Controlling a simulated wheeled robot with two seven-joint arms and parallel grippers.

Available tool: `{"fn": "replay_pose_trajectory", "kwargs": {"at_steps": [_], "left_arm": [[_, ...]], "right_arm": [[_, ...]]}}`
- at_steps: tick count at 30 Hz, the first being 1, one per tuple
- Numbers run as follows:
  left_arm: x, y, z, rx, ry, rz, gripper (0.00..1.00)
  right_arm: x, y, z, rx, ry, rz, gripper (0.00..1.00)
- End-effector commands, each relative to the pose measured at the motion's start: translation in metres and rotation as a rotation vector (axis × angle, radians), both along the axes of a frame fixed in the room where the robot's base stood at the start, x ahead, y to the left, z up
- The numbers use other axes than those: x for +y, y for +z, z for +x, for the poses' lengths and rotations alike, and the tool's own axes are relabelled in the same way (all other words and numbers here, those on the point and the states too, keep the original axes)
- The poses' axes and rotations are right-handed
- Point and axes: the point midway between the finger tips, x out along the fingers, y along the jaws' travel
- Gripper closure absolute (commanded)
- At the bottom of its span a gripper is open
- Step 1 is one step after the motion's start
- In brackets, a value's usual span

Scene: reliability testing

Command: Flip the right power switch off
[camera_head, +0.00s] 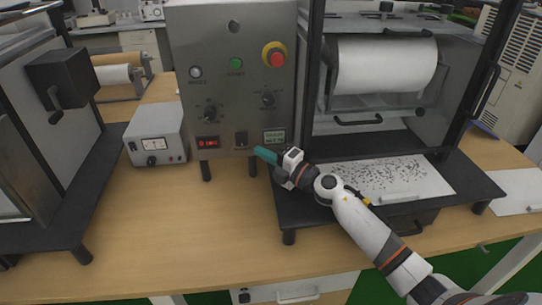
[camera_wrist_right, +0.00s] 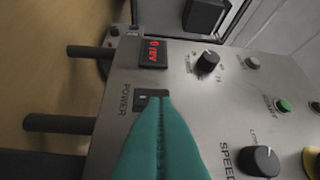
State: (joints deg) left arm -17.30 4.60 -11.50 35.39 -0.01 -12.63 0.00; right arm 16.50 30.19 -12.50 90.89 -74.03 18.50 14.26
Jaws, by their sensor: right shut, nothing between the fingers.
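The power switch (camera_head: 241,139) is a small dark rocker low on the grey control panel, right of the red display. In the right wrist view the switch (camera_wrist_right: 143,99) sits beside the word POWER, partly hidden behind my fingertips. My right gripper (camera_head: 260,153) has teal fingers, shut and empty, pointing at the panel just right of and below the switch in the head view. In the wrist view the right gripper (camera_wrist_right: 158,102) has its tips over the switch's edge; I cannot tell whether they touch it. The rocker's position is unclear. My left gripper is not in view.
The panel (camera_head: 215,80) also carries a red display (camera_head: 208,142), knobs, a green button (camera_head: 236,63) and a red emergency stop (camera_head: 274,55). A grey box (camera_head: 157,135) stands left. A machine with a white roll (camera_head: 385,66) stands right. The wooden table front is clear.

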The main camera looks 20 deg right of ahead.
Motion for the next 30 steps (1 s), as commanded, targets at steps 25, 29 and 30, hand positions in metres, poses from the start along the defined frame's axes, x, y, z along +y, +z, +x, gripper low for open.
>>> {"fn": "replay_pose_trajectory", "kwargs": {"at_steps": [25, 29, 30], "left_arm": [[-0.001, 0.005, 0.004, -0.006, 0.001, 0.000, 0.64], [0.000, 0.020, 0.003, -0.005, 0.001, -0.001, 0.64], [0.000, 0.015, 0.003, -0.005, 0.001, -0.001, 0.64]], "right_arm": [[0.026, 0.007, 0.048, 0.007, 0.000, 0.002, 1.00], [0.026, 0.010, 0.051, 0.036, 0.001, 0.010, 1.00], [0.026, 0.006, 0.050, 0.033, 0.001, 0.010, 1.00]]}}
